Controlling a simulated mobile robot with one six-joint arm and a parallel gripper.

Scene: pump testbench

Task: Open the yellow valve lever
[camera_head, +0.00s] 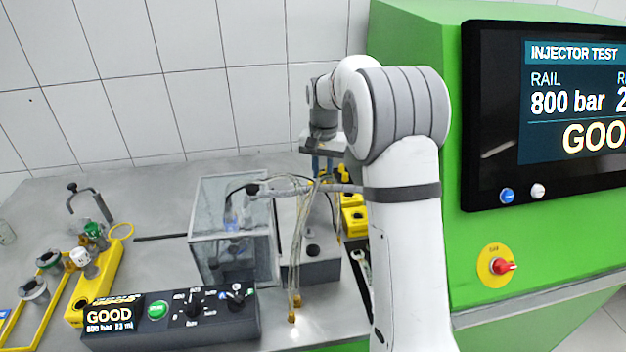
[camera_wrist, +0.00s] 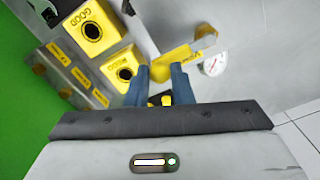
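The yellow valve lever (camera_wrist: 190,50) shows in the wrist view, just past my fingertips, as a flat yellow bar with dark lettering slanting up to the right. A yellow part at its lower left end lies between the tips of my gripper (camera_wrist: 160,76). The two blue fingers stand apart, with the yellow part between them; I cannot tell whether they touch it. In the head view my gripper (camera_head: 322,165) points down behind the clear box, with small yellow parts (camera_head: 343,172) close to its right. My arm and cables partly hide the lever there.
A round white gauge (camera_wrist: 215,62) sits right of the lever. Yellow bins (camera_wrist: 122,68) stand to its left, by a green cabinet (camera_head: 415,25). A clear box (camera_head: 232,215), a control panel (camera_head: 170,318) and hanging cables (camera_head: 297,250) stand in front. The bench's left back is fairly clear.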

